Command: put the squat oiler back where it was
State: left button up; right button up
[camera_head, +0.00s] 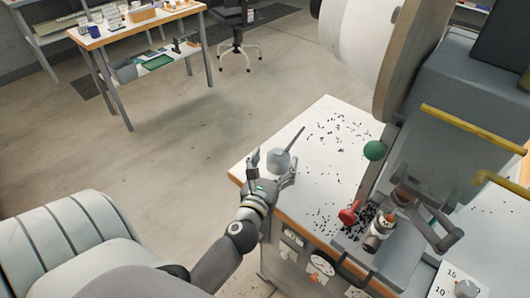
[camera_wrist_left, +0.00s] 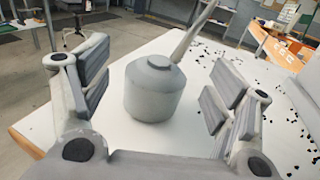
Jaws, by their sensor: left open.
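The squat oiler (camera_head: 279,160) is a small grey can with a long thin spout that points up and to the right. It stands upright on the white table top, near the left corner. In the left wrist view the oiler (camera_wrist_left: 153,90) stands between the fingers of my left gripper (camera_wrist_left: 153,95), with a gap on both sides. My left gripper (camera_head: 271,166) is open around the near side of the oiler. In the head view its fingers hide the oiler's lower part. My right gripper does not show.
The white table (camera_head: 325,112) has an orange edge and scattered black bits. A large press with a green knob (camera_head: 375,150) and a red knob (camera_head: 348,216) stands at the right. A grey padded seat (camera_head: 75,235) is at lower left. A workbench (camera_head: 130,25) stands far back.

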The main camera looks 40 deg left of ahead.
pick_arm(q)
jog(key=b+v, duration=0.3)
jog(key=v, duration=0.7)
jog(key=shift+b, duration=0.3)
jog(key=shift+s+r, duration=0.1)
jog(key=shift+s, duration=0.05)
